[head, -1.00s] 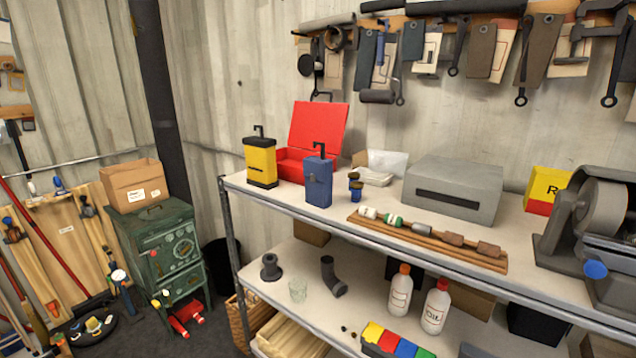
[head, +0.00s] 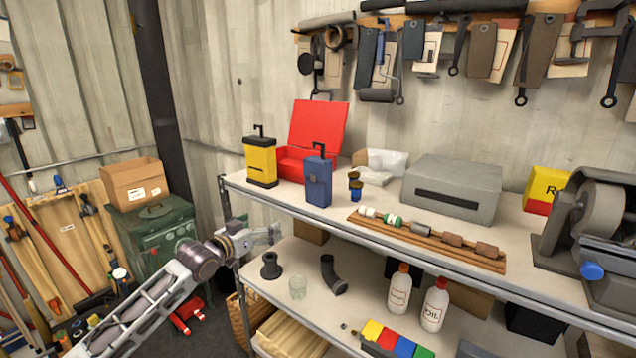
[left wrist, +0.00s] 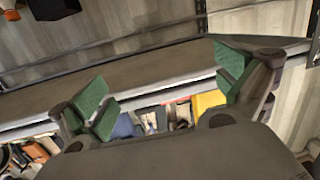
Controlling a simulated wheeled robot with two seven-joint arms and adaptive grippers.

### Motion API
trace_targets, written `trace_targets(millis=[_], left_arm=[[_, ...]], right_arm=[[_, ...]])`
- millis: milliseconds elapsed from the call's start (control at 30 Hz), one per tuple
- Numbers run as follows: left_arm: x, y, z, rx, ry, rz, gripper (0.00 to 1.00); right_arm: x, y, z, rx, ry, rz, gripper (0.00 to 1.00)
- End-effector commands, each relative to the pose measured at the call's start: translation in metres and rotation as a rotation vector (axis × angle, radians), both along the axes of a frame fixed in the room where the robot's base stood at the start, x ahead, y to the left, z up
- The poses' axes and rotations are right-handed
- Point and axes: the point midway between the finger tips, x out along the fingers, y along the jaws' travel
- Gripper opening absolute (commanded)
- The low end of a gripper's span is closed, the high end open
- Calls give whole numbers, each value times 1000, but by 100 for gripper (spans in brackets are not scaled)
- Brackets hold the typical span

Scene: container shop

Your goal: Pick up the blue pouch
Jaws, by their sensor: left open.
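The blue pouch (head: 318,182) stands upright on the top shelf, a dark hooked handle on top. My left gripper (head: 266,233) is in front of the shelf unit, below and left of the pouch and apart from it, near the left post. In the left wrist view my left gripper (left wrist: 166,88) has its green-padded fingers wide apart with nothing held between them. A small blue patch shows low between the fingers there; I cannot tell if it is the pouch. My right gripper is not in view.
A yellow pouch (head: 260,162) and an open red box (head: 318,130) stand close beside and behind the blue pouch. Small dark-topped jars (head: 355,188) stand to its right. The top shelf's front edge (head: 340,234) lies between my gripper and the pouch. Bottles (head: 399,290) stand below.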

Motion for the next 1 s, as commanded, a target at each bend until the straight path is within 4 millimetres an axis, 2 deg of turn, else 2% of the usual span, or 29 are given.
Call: trace_targets(millis=[33,100,200,333,433,567,1000], left_arm=[[-8,-11,30,-3,-31,-31,100],[-22,-27,64,-11,-61,-75,100],[-43,-46,102,-17,-91,-131,100],[-65,-63,134,-19,-118,-183,100],[-76,-71,146,-20,-127,-207,100],[-82,-75,151,-20,-131,-219,100],[-78,-77,152,-22,-130,-217,100]], right_arm=[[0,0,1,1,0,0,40],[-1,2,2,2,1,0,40],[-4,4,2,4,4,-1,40],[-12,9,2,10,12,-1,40],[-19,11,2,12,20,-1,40],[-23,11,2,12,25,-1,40],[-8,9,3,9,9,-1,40]])
